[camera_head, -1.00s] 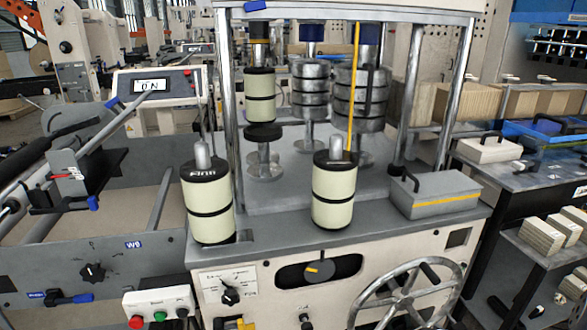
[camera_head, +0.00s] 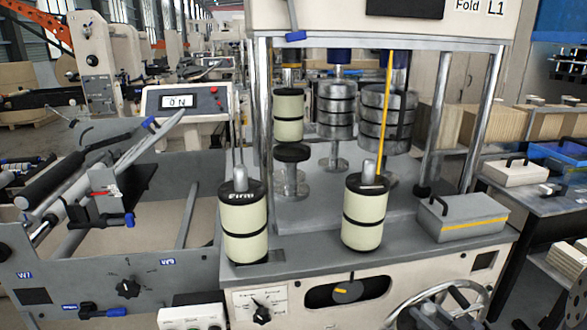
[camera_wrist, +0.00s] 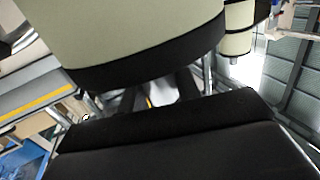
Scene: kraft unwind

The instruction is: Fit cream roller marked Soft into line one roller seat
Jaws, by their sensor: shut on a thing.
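In the wrist view my gripper (camera_wrist: 180,140) is dark and close to the camera, shut on a cream roller (camera_wrist: 140,25) with a black end band. Its marking is not visible, and the grip itself is partly hidden. My gripper is not in the head view. Two cream rollers with black bands and pegs stand upright on the grey machine ledge: a left roller (camera_head: 245,225), its cap lettering apparently Firm, and a right roller (camera_head: 364,215), its lettering unreadable. Another cream roller (camera_head: 289,115) is higher, behind the frame, above a black disc (camera_head: 292,152) on a metal stand. The machine sign (camera_head: 480,6) reads Fold L1.
A grey box (camera_head: 462,218) with a yellow stripe stands on the ledge at the right. Stacked metal cylinders (camera_head: 388,120) stand behind a thin yellow strip (camera_head: 386,105). Upright posts (camera_head: 485,120) frame the bay. A handwheel (camera_head: 440,310) projects at the lower right.

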